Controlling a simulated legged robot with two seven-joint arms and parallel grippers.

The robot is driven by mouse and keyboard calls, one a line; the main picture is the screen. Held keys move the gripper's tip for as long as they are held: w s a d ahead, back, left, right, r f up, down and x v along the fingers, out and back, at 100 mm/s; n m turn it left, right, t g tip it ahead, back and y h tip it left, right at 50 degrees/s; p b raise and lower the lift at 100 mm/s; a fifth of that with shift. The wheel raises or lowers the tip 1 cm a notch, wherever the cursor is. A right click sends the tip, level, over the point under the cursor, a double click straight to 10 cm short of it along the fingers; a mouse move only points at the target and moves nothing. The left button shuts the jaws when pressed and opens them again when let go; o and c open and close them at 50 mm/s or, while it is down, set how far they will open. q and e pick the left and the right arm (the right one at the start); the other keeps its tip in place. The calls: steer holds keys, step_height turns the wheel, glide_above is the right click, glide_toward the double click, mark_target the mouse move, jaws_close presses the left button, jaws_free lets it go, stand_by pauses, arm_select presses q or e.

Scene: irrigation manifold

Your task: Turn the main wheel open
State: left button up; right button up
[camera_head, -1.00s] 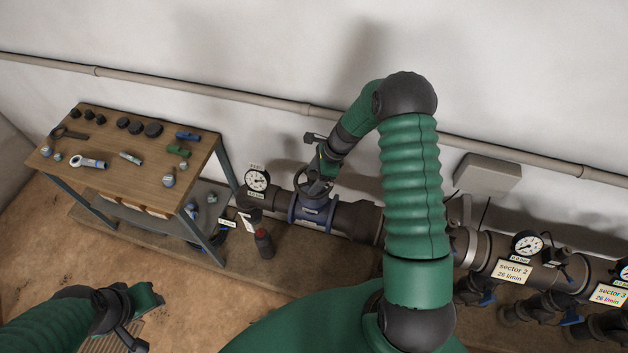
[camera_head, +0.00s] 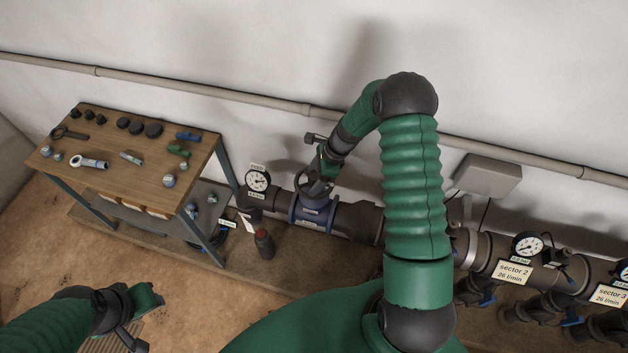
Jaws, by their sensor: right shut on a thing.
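The main wheel (camera_head: 301,183) is a dark handwheel on top of a blue valve body (camera_head: 311,214) in the main pipe. My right gripper (camera_head: 317,184) reaches down from above and is shut on the wheel's rim at its right side. The fingertips and part of the wheel are hidden behind the gripper. My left gripper (camera_head: 143,318) is at the lower left, low over the floor and far from the valve. Its fingers are too unclear to tell whether they are open.
A pressure gauge (camera_head: 258,181) stands just left of the valve. A wooden workbench (camera_head: 113,167) with tools is at the left. Sector pipes with gauges (camera_head: 527,245) run to the right.

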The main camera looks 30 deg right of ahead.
steer(key=shift+d+f, duration=0.3)
steer(key=shift+f, duration=0.15)
steer(key=shift+w+d+r+p, duration=0.1)
steer(key=shift+d+r+p, duration=0.05)
steer(key=shift+r+p, duration=0.4)
steer(key=shift+w+d+r, duration=0.15)
steer(key=shift+d+r, duration=0.05)
steer(key=shift+w+d+r+p, duration=0.45)
steer(key=shift+d+p, duration=0.05)
steer(key=shift+p, duration=0.35)
steer(key=shift+d+r, duration=0.2)
steer(key=shift+r, duration=0.05)
step_height(320, 180, up, 4)
steer(key=s+f+p, duration=0.1)
steer(key=s+p, duration=0.1)
steer(key=p, duration=0.1)
arm_select(q)
step_height(320, 180, up, 12)
steer(key=w+d+p, duration=0.1)
steer(key=p, duration=0.5)
steer(key=shift+w+f, duration=0.2)
steer(key=shift+w, duration=0.2)
arm_select(e)
step_height(320, 180, up, 12)
glide_above(316, 173)
steer(key=s+d, duration=0.5)
steer(key=shift+w+f, duration=0.1)
